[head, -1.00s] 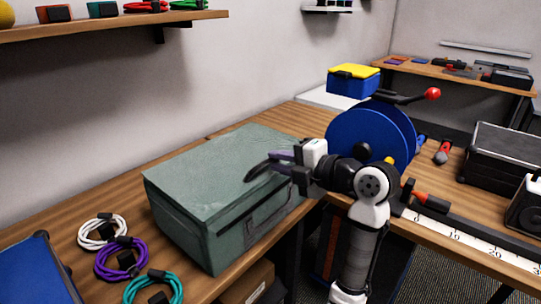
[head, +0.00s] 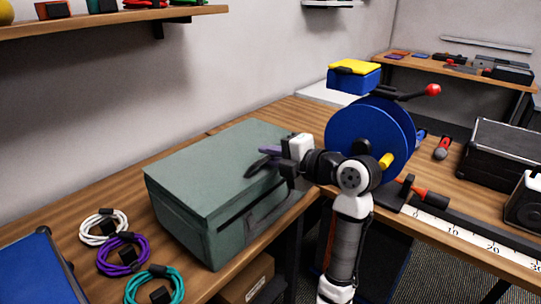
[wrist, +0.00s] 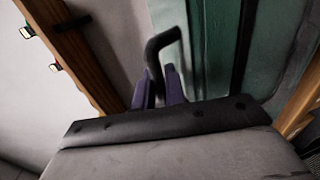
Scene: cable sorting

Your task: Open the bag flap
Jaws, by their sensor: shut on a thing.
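The grey-green box-shaped bag (head: 215,165) stands on the wooden bench, its top flap lying flat and looking closed. A dark slit and a carry handle show on its front side. My gripper (head: 268,156) is at the right end of the bag's top, its purple fingers shut on a black curved strap (head: 257,167). In the wrist view, the purple fingers (wrist: 158,90) close around the lower end of the black strap (wrist: 160,42), beside the green bag surface (wrist: 215,45). Whether the strap is joined to the flap is hidden.
White (head: 103,228), purple (head: 122,255) and teal (head: 153,288) cable coils lie left of the bag. A blue reel (head: 355,135) stands close behind my arm. A black case (head: 505,155) and a ruler strip (head: 470,240) are on the right bench. A shelf (head: 110,25) hangs above left.

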